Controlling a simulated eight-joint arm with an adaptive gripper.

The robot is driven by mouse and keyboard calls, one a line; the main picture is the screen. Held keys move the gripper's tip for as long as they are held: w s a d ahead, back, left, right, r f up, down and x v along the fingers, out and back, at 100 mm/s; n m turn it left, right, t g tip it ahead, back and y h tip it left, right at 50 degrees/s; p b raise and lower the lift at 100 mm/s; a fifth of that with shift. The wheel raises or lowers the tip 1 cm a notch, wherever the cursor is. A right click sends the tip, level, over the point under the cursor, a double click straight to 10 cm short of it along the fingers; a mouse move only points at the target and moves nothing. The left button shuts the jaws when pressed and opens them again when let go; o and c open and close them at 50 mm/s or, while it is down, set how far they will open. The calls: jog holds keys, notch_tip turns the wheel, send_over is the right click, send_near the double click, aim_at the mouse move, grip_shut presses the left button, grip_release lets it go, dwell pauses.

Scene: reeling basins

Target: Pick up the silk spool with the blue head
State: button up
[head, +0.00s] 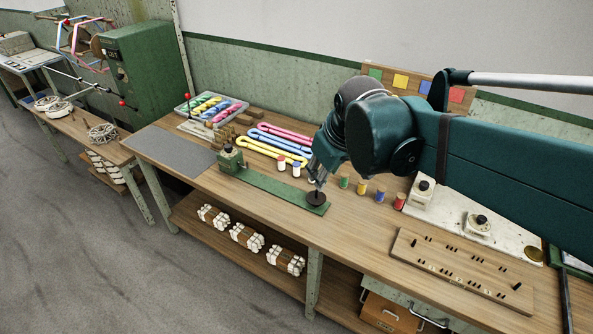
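Two small white spools stand on the workbench left of my gripper. One has a blue head (296,169) and the other a red head (281,162). A row of small coloured pieces stands to the right: green (344,181), yellow (362,188), blue (380,196) and red (399,202). My gripper (318,186) points down over the dark disc (316,199) at the right end of a green-based device (265,184). It appears to the right of the blue-headed white spool and apart from it. The fingers are too small and dark to tell whether they are open.
Pink, blue and yellow skeins (272,142) lie behind the white spools. A tray of coloured skeins (212,110) is at the back left. A white plate with knobs (460,218) and a pegged board (462,270) occupy the right. A grey mat (170,150) lies bare at left.

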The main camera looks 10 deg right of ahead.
jog(key=w+n+g, duration=0.2)
jog(key=w+n, duration=0.2)
jog(key=w, duration=0.9)
jog(key=n+g+p, duration=0.2)
jog(key=n+g, duration=0.1)
jog(key=n, duration=0.7)
send_over(296, 164)
notch_tip(296, 164, down, 24)
jog(key=shift+d+f, duration=0.1)
jog(key=shift+f, duration=0.1)
jog(key=shift+w+f, duration=0.1)
jog(key=shift+f, duration=0.15)
jog(key=shift+f, duration=1.3)
